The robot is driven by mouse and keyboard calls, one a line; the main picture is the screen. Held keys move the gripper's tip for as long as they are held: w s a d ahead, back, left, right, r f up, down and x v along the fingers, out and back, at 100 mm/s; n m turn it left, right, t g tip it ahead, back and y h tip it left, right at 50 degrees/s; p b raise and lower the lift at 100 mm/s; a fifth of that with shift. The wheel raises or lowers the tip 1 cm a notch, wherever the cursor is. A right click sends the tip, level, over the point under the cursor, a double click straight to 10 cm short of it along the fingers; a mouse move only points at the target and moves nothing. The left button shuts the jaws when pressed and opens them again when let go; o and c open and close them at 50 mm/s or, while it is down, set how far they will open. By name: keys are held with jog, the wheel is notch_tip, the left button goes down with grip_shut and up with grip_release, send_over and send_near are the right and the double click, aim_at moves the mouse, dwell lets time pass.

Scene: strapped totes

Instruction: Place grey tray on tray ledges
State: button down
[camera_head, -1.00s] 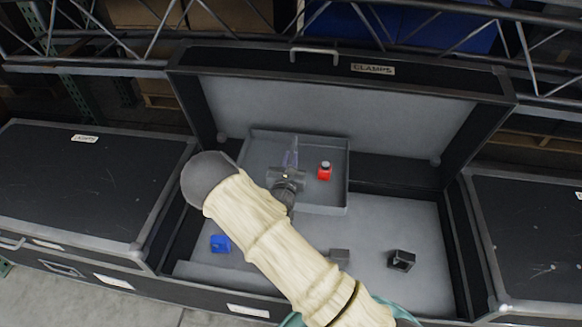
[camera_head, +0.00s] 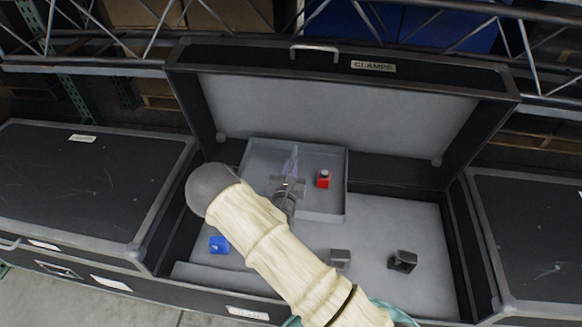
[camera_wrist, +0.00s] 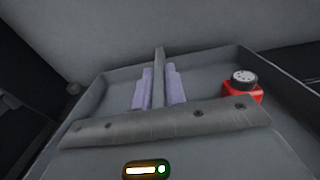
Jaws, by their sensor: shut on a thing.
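The grey tray (camera_head: 328,205) is a shallow open box in the back left part of the open black case, by its grey-lined lid. A red block with a round grey top (camera_head: 323,179) stands in it; it also shows in the wrist view (camera_wrist: 243,86). My gripper (camera_head: 291,160) is over the tray. In the wrist view its pale fingers (camera_wrist: 160,86) are closed on a thin upright divider (camera_wrist: 159,74) of the tray. The tray ledges are not clearly visible, and whether the tray rests on them I cannot tell.
On the case floor (camera_head: 370,285) lie a blue block (camera_head: 219,245), a dark grey clamp-like piece (camera_head: 402,262) and a grey block (camera_head: 340,258). Closed black cases stand at left (camera_head: 90,190) and right (camera_head: 535,230). The raised lid (camera_head: 340,120) stands close behind the tray.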

jog(key=shift+f, duration=0.15)
jog(key=c, duration=1.5)
grip_release()
jog(key=shift+o, duration=0.2)
jog(key=shift+r, duration=0.55)
jog(key=s, duration=0.4)
jog(key=s+a+p, duration=0.1)
jog(key=s, duration=0.3)
jog(key=s+a+p, duration=0.1)
jog(key=s, duration=0.3)
jog(key=shift+a, duration=0.15)
jog(key=shift+w+r, duration=0.1)
